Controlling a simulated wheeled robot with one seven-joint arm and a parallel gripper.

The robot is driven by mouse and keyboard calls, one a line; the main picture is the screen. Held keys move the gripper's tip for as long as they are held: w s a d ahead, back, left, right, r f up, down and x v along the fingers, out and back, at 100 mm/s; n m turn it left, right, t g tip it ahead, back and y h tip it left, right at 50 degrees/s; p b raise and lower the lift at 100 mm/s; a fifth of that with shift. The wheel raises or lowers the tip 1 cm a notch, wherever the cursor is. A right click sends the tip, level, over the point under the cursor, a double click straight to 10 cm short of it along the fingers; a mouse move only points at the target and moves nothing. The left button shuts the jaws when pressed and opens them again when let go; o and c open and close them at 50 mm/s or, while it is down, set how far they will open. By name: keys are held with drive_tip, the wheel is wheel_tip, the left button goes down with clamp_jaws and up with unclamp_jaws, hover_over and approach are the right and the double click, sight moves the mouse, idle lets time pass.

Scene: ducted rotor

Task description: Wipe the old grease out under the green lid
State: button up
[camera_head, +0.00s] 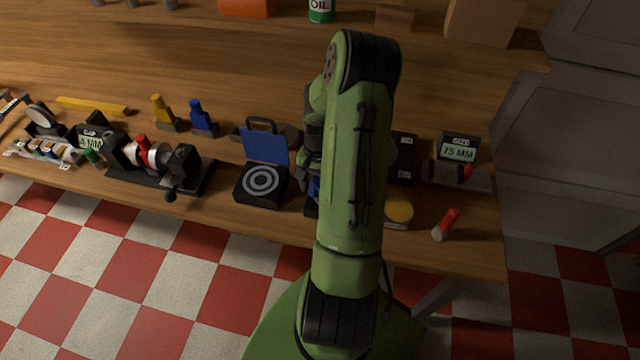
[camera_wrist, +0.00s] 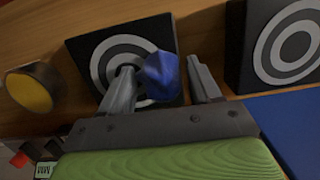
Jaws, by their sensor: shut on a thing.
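My gripper (camera_wrist: 160,75) is shut on a blue block-like thing (camera_wrist: 163,78), over a black box (camera_wrist: 85,50) with white rings on its face. The blue thing hides part of the rings. I cannot tell whether it touches them. A bit of blue (camera_head: 314,188) shows beside my arm in the head view, where my gripper is hidden. Next to it stands a similar ringed box (camera_head: 262,182) with its blue lid (camera_head: 265,148) raised; it also shows in the wrist view (camera_wrist: 282,45). I cannot make out a green lid in either view.
A round yellow-topped tin (camera_head: 398,210) and a red-and-white cylinder (camera_head: 446,224) are at the front right, near a gauge reading 75 MM (camera_head: 458,150). A black fixture (camera_head: 150,165) and blue (camera_head: 202,118) and yellow (camera_head: 163,112) pieces are left. The middle back is clear.

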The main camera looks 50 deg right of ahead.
wheel_tip(320, 180, up, 4)
drive_tip(key=p, duration=0.2)
drive_tip(key=shift+r+p, duration=0.15)
drive_tip(key=shift+p, duration=0.2)
wheel_tip(320, 180, up, 2)
drive_tip(key=shift+w+r+p, duration=0.1)
drive_tip(key=shift+w+p, duration=0.05)
drive_tip(key=shift+p, duration=0.7)
drive_tip(key=shift+r+p, duration=0.7)
drive_tip(key=shift+r, duration=0.25)
drive_tip(key=shift+a+f, duration=0.1)
